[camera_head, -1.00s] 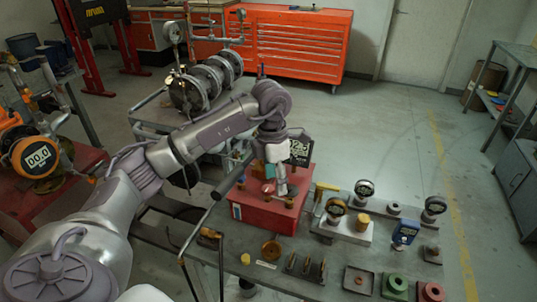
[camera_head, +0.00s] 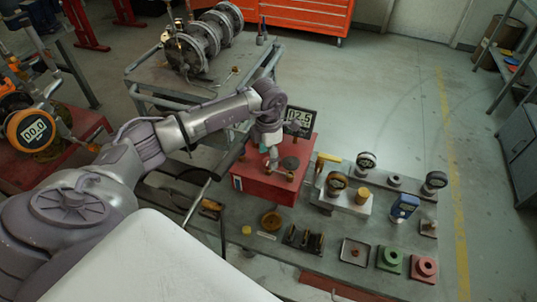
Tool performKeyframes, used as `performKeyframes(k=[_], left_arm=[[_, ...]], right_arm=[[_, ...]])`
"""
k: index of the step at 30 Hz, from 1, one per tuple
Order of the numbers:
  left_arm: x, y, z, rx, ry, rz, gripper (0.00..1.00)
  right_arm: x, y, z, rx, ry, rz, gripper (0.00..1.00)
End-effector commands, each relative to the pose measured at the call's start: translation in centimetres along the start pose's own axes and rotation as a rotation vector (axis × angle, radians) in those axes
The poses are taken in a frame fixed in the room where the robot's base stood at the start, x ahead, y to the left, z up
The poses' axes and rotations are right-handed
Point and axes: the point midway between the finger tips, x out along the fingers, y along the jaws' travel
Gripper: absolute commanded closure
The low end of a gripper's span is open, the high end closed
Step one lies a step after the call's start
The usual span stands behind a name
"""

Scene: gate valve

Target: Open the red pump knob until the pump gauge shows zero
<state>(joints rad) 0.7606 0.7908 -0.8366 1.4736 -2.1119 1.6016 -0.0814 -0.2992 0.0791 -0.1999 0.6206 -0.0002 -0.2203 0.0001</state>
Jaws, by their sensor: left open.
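My left gripper (camera_head: 271,158) is open and points down over the top of the red pump box (camera_head: 268,190), which sits on the grey bench. Its fingers are at the small fittings there. The red knob cannot be made out clearly, as the fingers cover that spot, and I cannot tell whether they touch it. The dark pump gauge (camera_head: 299,119) stands at the back of the box and its display appears to read 02.5. My right gripper is not in view.
The bench (camera_head: 330,262) holds round gauges (camera_head: 366,161), a blue meter (camera_head: 404,207), and green (camera_head: 389,259) and red (camera_head: 424,268) blocks. At left, an orange gauge (camera_head: 34,131) reads 00.0. A metal cart (camera_head: 150,72) with a flanged pipe stands behind my arm.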

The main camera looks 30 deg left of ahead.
Motion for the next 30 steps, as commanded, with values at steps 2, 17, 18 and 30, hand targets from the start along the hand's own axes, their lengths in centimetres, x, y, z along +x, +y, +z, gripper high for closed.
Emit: performKeyframes(k=[2,17,18,30], left_arm=[[0.8,-0.1,0.0,-0.001,0.002,-0.002,0.37],[1.9,0.0,0.0,0.001,-0.001,0.000,0.49],[1.9,0.0,0.0,0.001,-0.001,0.000,0.55],[1.9,0.0,0.0,-0.005,-0.001,0.000,0.97]], right_arm=[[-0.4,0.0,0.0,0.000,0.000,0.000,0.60],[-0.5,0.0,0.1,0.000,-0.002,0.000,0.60],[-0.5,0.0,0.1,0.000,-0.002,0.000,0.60],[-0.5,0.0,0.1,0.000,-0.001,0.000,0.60]])
